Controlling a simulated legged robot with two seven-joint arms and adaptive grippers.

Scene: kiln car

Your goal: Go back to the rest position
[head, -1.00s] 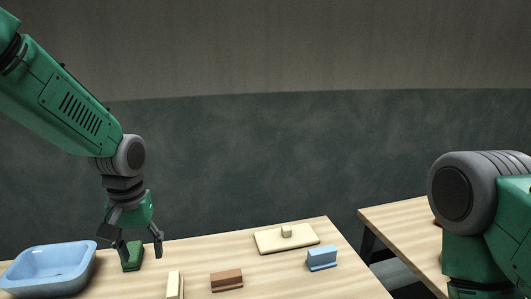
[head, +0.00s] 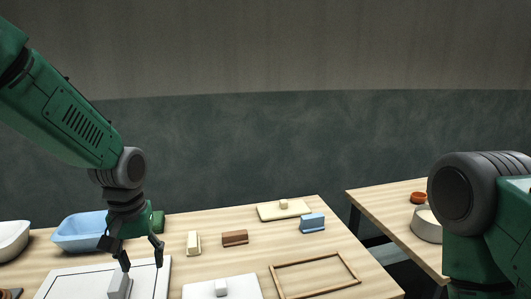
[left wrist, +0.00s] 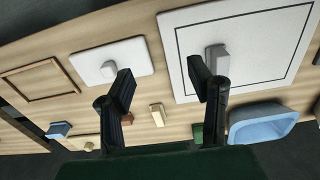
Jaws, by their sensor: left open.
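My left gripper (head: 137,256) is open, with its fingers pointing down over the left part of the near table, and nothing shows between them. In the left wrist view the open fingers (left wrist: 165,88) stand apart above the table. A light grey block (head: 119,286) on a white board with a dark outline (head: 70,284) lies just below one finger in the head view; whether they touch is unclear. A green block (head: 158,221) is behind the gripper, partly hidden. My right arm shows at the right edge, but its gripper is out of view.
A blue basin (head: 80,232) and a white bowl (head: 10,238) stand at left. A cream block (head: 193,243), brown block (head: 235,238), blue block (head: 312,223), cream board (head: 268,212), smaller white board (head: 240,288) and wooden frame (head: 310,257) lie on the table. A second table (head: 390,210) is at right.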

